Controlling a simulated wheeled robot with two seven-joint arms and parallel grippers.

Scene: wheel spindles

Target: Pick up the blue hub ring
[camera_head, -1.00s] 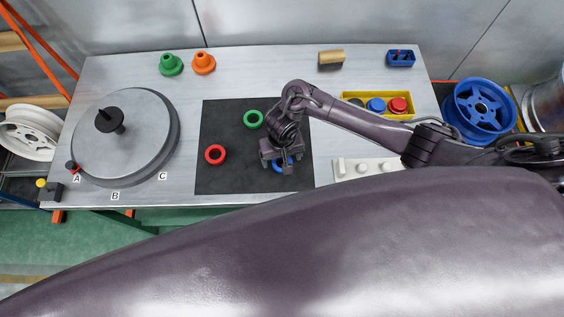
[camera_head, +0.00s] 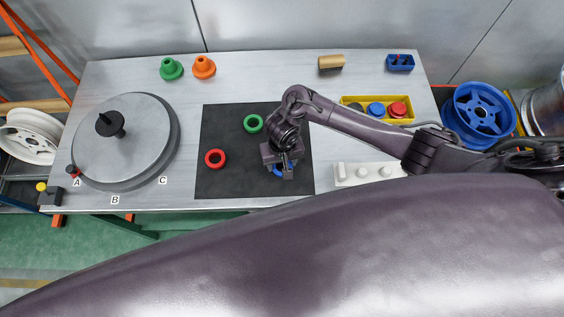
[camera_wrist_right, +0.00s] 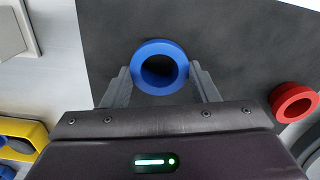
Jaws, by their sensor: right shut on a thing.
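The blue hub ring (camera_wrist_right: 160,47) lies between the fingers of my right gripper (camera_wrist_right: 160,78) in the right wrist view, its hole facing the camera. In the head view the blue ring (camera_head: 278,171) shows only in part, under my right gripper (camera_head: 283,172), at the right side of the black mat (camera_head: 228,180). The right fingers are shut on the ring's two sides. I cannot tell whether the ring is clear of the mat. My left gripper is not in view.
A red ring (camera_head: 215,159) and a green ring (camera_head: 253,123) lie on the mat. A grey turntable (camera_head: 140,160) stands at left. A yellow tray (camera_head: 350,100) and a white pegged board (camera_head: 343,176) are at right. Green (camera_head: 171,69) and orange (camera_head: 204,67) spindles stand at the back.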

